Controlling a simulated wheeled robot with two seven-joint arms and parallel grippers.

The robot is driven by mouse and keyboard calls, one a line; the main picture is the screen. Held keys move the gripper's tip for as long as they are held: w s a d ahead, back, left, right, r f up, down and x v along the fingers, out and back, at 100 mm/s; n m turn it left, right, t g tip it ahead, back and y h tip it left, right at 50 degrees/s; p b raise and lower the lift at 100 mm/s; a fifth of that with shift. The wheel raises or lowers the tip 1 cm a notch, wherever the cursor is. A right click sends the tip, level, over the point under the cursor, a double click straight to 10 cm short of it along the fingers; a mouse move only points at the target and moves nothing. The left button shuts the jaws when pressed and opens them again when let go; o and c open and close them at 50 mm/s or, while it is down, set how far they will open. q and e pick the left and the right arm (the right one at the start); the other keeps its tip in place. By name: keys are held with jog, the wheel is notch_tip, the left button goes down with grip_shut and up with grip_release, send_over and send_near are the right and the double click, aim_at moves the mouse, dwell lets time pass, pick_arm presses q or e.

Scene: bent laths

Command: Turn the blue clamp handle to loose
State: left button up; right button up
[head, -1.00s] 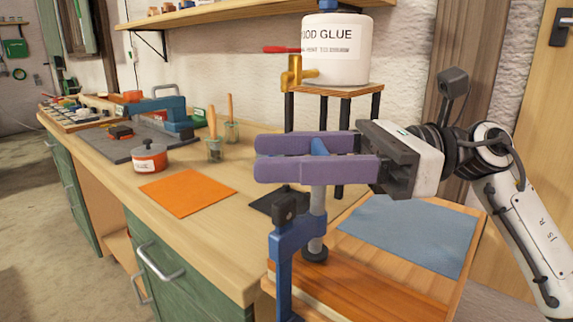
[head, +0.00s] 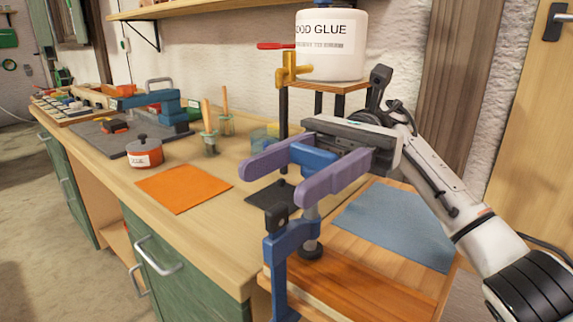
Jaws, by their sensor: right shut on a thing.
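The blue clamp (head: 279,262) stands at the near edge of the bench, its black foot on a wooden board. Its blue handle (head: 313,156) sits on top of the grey upright screw (head: 312,213). My right gripper (head: 277,181), with two long purple fingers, is shut on the blue handle, one finger on each side of it. The fingers lie level and point left and toward me. The right arm comes in from the lower right. My left gripper is not in view.
A wood glue tub (head: 331,50) with a brass tap and red lever stands on a small raised stand just behind my gripper. A blue mat (head: 398,225) lies on the right. An orange mat (head: 183,188) and red pot (head: 144,153) are on the left.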

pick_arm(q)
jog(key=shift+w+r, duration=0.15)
pick_arm(e)
jog(key=shift+r, duration=0.15)
jog(key=o, duration=1.1)
jog(key=shift+c, duration=0.2)
jog(key=shift+d, duration=0.1)
